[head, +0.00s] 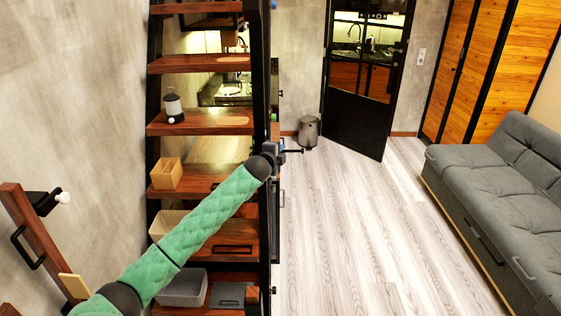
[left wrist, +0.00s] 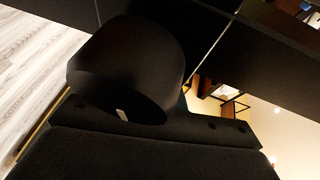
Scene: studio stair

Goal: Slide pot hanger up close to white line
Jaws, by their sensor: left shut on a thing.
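My left gripper (head: 284,150) is at the right side of the stair's black post, about mid-height in the head view. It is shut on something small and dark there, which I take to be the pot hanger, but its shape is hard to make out. In the left wrist view a dark rounded piece (left wrist: 125,65) fills the middle, close to the camera, with a small pale mark on its lower part. I cannot tell whether this is the hanger or whether the mark is the white line. No other white line is clear. My right gripper is out of view.
The wooden stair (head: 200,122) holds a lantern (head: 173,107), a wooden box (head: 167,174) and a grey basket (head: 183,288). A grey sofa (head: 490,185) stands at the right, a bin (head: 308,131) by the black door (head: 362,100). The pale floor (head: 360,225) between is clear.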

